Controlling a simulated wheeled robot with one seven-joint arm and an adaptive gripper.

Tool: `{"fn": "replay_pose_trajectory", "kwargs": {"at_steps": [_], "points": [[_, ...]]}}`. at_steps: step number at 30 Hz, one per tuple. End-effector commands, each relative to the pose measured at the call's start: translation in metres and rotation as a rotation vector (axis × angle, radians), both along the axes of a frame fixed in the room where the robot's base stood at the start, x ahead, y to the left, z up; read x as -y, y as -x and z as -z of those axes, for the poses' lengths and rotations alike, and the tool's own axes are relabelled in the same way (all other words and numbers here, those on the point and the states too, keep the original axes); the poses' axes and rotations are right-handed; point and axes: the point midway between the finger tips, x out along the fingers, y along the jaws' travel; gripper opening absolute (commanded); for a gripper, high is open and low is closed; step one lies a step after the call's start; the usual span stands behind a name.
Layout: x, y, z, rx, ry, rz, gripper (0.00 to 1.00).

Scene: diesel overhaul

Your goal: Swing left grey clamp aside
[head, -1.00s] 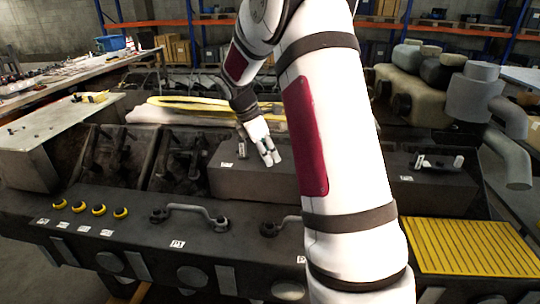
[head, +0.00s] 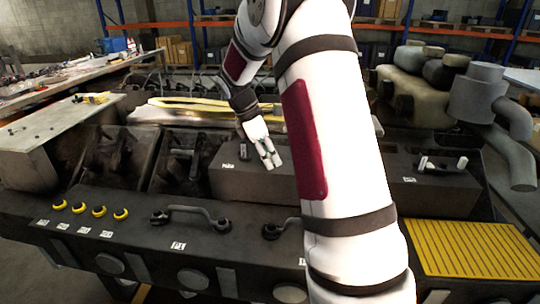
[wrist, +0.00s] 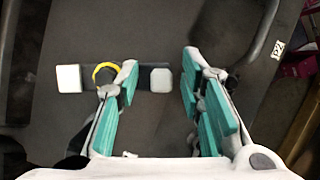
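The left grey clamp shows in the wrist view as a dark bar (wrist: 138,78) with a pale grey block at each end and a yellow ring (wrist: 106,70) between them. In the head view the clamp (head: 244,151) is small and partly hidden on the dark raised block. My gripper (wrist: 160,65) is open, its teal-padded fingers spread. The left finger overlaps the bar beside the yellow ring; contact cannot be told. The right-hand grey block (wrist: 161,79) shows between the fingers. In the head view my gripper (head: 271,160) points down over the block, just right of the clamp.
Another clamp (head: 441,164) stands on the block to the right. A bar handle (head: 190,210) and several yellow-ringed knobs (head: 98,211) lie along the front ledge. A yellow ribbed panel (head: 474,262) is at front right. My arm hides the middle of the block.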

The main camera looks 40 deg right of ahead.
Motion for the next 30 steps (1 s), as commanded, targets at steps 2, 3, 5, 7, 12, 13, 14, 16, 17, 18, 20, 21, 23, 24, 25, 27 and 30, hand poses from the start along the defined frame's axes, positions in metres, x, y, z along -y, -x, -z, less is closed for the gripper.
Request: {"fn": "replay_pose_trajectory", "kwargs": {"at_steps": [2,3,5,7,12,13,14,16,17,18,20,21,23,24,25,27,30], "points": [[0.000,0.000,0.000,-0.001,0.000,0.000,0.35],[0.000,0.001,0.000,-0.001,0.000,0.000,0.35],[0.000,0.000,-0.001,-0.001,0.000,0.000,0.35],[-0.001,-0.001,-0.005,0.000,0.001,0.000,0.35],[-0.010,-0.006,-0.028,0.002,0.002,-0.001,0.35],[-0.012,-0.007,-0.033,0.003,0.003,-0.002,0.35],[-0.014,-0.008,-0.039,0.002,0.002,-0.001,0.35],[-0.019,-0.011,-0.053,0.002,0.001,-0.001,0.35],[-0.021,-0.012,-0.059,0.002,0.001,-0.001,0.35],[-0.024,-0.014,-0.066,0.002,0.001,-0.002,0.35],[-0.028,-0.016,-0.077,0.002,0.001,-0.001,0.35],[-0.030,-0.017,-0.083,0.002,0.001,-0.001,0.35],[-0.033,-0.018,-0.091,0.002,0.001,-0.001,0.35],[-0.035,-0.019,-0.096,0.001,0.000,0.000,0.35],[-0.036,-0.020,-0.099,0.002,0.001,-0.001,0.35],[-0.038,-0.021,-0.105,0.000,0.000,0.000,0.35],[-0.040,-0.022,-0.109,0.000,0.000,0.000,0.35]]}}
